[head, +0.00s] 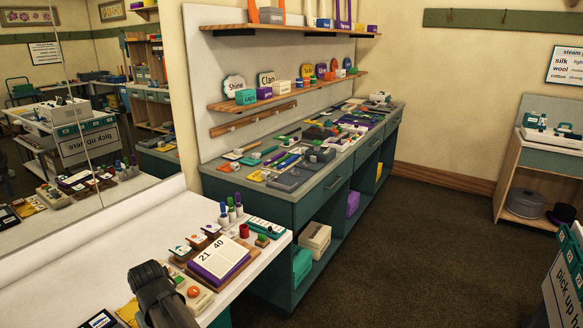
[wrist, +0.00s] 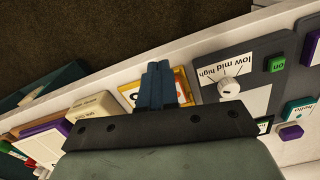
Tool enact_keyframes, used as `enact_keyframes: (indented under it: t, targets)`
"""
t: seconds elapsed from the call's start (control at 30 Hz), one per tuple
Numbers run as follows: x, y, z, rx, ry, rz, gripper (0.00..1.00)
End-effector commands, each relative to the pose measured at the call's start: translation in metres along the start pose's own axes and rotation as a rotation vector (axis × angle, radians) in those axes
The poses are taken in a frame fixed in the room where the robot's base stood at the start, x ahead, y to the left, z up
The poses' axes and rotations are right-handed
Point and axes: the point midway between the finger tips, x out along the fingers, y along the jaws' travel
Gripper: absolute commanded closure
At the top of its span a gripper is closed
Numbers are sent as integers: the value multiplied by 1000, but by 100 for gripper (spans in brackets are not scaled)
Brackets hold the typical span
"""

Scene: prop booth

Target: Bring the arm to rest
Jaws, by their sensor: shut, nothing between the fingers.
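My gripper (wrist: 158,85) shows in the wrist view with its two dark fingers together and nothing between them. The fingertips are over a yellow-edged card (wrist: 182,84) on the white counter; I cannot tell the gap between them. In the head view a dark part of my arm stands at the lower left over the counter's front part, and the fingertips cannot be made out there.
A grey panel (wrist: 252,50) with a white knob (wrist: 229,88) lies right of the fingers; a cream box (wrist: 94,109) lies left. The white counter (head: 95,235) holds a number board (head: 219,258) and several small items. A teal cabinet (head: 262,217) stands beyond; carpet (head: 420,230) is clear.

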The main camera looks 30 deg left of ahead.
Motion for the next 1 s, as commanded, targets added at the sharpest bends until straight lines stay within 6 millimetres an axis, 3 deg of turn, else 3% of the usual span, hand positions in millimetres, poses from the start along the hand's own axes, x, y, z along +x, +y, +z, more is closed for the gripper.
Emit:
enact_keyframes:
  t: [0.03, 0.1, 0.5, 0.77, 1.0]
  targets:
    - [8, 25, 10, 37, -1, 0, 100]
    - [17, 55, 20, 80, -1, 0, 100]
    - [66, 206, 100, 326, 0, 0, 100]
    - [94, 288, 170, 487, 1, 0, 100]
    - [119, 349, 243, 636, 1, 1, 100]
